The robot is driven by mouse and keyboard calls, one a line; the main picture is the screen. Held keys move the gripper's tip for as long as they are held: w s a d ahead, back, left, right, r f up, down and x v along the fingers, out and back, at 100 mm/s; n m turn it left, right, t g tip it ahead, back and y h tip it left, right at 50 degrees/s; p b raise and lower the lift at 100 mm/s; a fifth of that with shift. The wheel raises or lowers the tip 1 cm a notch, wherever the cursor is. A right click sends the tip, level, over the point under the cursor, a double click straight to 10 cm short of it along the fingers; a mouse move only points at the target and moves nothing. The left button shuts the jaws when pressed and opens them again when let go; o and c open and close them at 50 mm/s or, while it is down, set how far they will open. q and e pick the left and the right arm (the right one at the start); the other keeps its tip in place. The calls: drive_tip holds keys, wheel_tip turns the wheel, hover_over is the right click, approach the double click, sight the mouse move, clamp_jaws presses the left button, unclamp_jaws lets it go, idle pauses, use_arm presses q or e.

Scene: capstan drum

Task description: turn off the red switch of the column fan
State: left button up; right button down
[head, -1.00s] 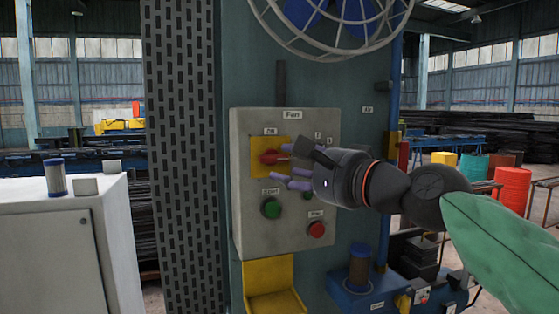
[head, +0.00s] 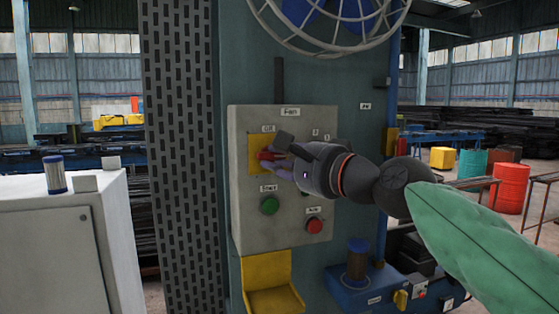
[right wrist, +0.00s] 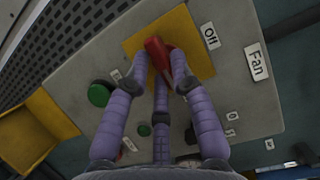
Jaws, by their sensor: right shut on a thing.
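The grey fan control box (head: 240,225) is mounted on the column. Its red switch (head: 268,155) sits on a yellow plate (head: 254,160) at the upper left of the box. My right gripper (head: 277,162) reaches in from the right and covers part of the switch. In the right wrist view the purple fingers (right wrist: 158,80) are closed around the red switch handle (right wrist: 158,52), beside the "Off" label (right wrist: 210,36). The "Fan" label (head: 290,113) is above. My left gripper is not in view.
A green button (head: 270,206) and a red button (head: 314,226) sit below the switch. The caged fan (head: 330,25) is above the box. A yellow bracket (head: 268,270) and a blue machine (head: 350,285) are below. A white cabinet (head: 50,240) stands at left.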

drive_tip(key=shift+r+n+p, duration=0.2)
drive_tip(key=shift+n+p, duration=0.5)
drive_tip(key=shift+p, duration=0.35)
drive_tip(key=n+h+p, duration=0.1)
drive_tip(key=p, duration=0.1)
drive_tip(key=n+g+p, duration=0.1)
drive_tip(key=n+p, duration=0.1)
drive_tip(key=shift+r+n+h+p, duration=0.25)
drive_tip(key=shift+n+h+p, duration=0.05)
drive_tip(key=shift+h+p, duration=0.1)
drive_tip(key=shift+r+n+g+h+p, duration=0.1)
drive_tip(key=shift+n+g+h+p, duration=0.2)
drive_tip(key=shift+n+h+p, duration=0.8)
drive_tip(key=shift+n+p, duration=0.4)
drive_tip(key=shift+n, duration=0.2)
drive_tip(key=shift+a+n+h+p, duration=0.1)
drive_tip(key=shift+n+h+p, duration=0.25)
drive_tip(key=shift+n+h, duration=0.4)
drive_tip(key=shift+a+n+h, duration=0.15)
drive_tip(key=shift+n+h, duration=0.8)
drive_tip(key=shift+n, duration=0.7)
drive_tip(key=c, duration=1.1)
unclamp_jaws()
